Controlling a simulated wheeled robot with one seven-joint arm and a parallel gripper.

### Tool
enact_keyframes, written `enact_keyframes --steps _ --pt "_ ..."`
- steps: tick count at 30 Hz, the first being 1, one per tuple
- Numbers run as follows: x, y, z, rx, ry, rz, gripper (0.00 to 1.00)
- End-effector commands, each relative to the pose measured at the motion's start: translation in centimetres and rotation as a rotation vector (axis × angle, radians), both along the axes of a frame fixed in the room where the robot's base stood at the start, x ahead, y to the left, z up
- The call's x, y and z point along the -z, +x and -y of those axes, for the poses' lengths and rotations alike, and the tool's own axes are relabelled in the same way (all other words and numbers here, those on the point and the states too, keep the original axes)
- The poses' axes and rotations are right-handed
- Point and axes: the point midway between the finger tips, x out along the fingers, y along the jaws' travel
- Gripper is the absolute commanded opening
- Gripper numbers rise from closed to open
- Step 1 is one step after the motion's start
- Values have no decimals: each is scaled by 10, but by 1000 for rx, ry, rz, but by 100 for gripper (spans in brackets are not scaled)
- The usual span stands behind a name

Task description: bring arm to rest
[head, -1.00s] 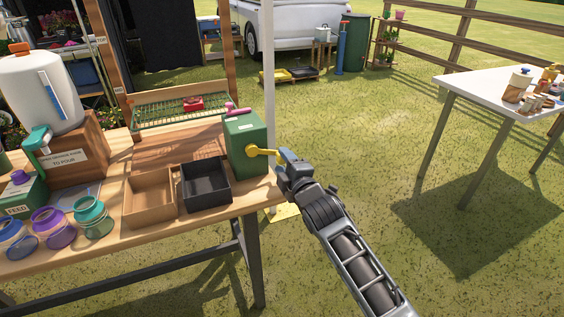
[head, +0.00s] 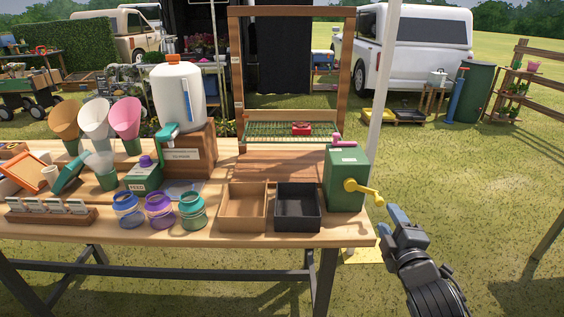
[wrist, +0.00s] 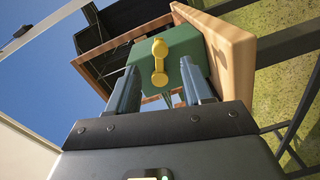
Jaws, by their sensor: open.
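My gripper (head: 396,217) is at the right of the table, just off its right end, in the head view. In the wrist view, my gripper's two fingers (wrist: 162,92) stand apart with nothing between them. A green box (head: 346,180) with a yellow crank handle (head: 363,192) stands on the table's right end, to the left of my gripper. The handle also shows in the wrist view (wrist: 159,62), beyond the fingertips and apart from them.
A brown tray (head: 243,229) and a black tray (head: 298,226) sit left of the green box. Several colored jars (head: 160,211) stand further left. A pale post (head: 383,70) rises behind the table's right end. Open grass (head: 480,190) lies to the right.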

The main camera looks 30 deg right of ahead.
Motion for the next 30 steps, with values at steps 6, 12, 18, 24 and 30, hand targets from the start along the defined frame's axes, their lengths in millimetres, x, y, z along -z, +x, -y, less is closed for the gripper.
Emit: enact_keyframes --steps 6,12,18,24,30 --pt "3 -4 -6 -12 15 4 50" --pt "23 -39 -59 -102 154 44 50" --pt "35 -96 -129 -213 399 104 50" --pt "29 -158 -189 -288 672 150 50" --pt "8 -219 -236 -317 962 183 50"
